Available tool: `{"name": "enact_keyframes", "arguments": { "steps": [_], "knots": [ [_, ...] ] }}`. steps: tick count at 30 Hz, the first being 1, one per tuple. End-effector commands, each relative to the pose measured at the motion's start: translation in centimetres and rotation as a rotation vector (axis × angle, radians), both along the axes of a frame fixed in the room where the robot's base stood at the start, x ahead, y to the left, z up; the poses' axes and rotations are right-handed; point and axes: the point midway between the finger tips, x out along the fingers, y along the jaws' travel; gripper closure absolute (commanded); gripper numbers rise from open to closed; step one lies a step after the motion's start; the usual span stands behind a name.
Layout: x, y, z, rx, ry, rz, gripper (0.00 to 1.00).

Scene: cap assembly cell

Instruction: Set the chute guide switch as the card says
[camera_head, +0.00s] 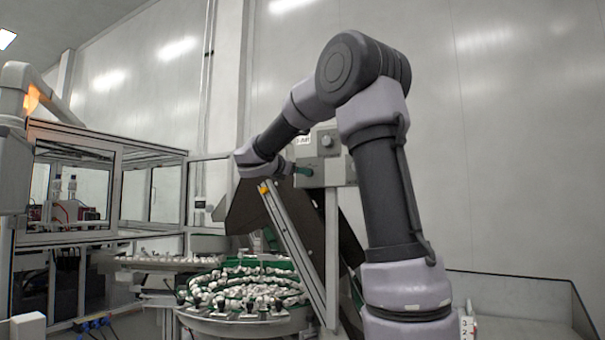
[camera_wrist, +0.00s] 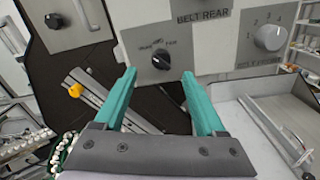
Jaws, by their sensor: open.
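My gripper (camera_wrist: 158,75) is open and empty in the wrist view, its two teal fingers pointing at a grey control panel (camera_wrist: 215,52). A black rotary knob (camera_wrist: 160,59) with small, mostly unreadable position marks sits just beyond the fingertips, roughly between them; I see no clear contact. A silver knob (camera_wrist: 270,38) marked 1 to 4 is at right, and another black knob (camera_wrist: 54,20) at upper left. I cannot tell which is the chute guide switch. No readable instruction card shows. In the head view my gripper (camera_head: 303,171) is at the panel box (camera_head: 330,150).
A sloped metal rail (camera_head: 295,250) with an orange piece (camera_head: 263,189) stands left of the panel post. A round feeder (camera_head: 245,325) full of white caps is below. A glazed machine enclosure (camera_head: 110,190) is at left. A grey bin (camera_head: 520,290) is at right.

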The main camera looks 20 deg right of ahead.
Motion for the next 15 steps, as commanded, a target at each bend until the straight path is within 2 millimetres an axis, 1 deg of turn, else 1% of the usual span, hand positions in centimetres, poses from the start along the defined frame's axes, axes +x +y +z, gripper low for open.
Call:
{"name": "enact_keyframes", "arguments": {
  "steps": [1,3,7,10,15],
  "knots": [
    [0.6,-0.9,-0.1,0.000,0.001,-0.004,0.27],
    [1.4,-1.9,-0.1,0.001,0.000,-0.004,0.27],
    [2.6,-3.4,0.0,0.001,0.000,-0.002,0.27],
    [3.2,-4.1,-0.1,0.002,0.000,-0.001,0.27],
    [3.5,-4.6,0.0,0.002,-0.001,0.000,0.27]
  ]
}}
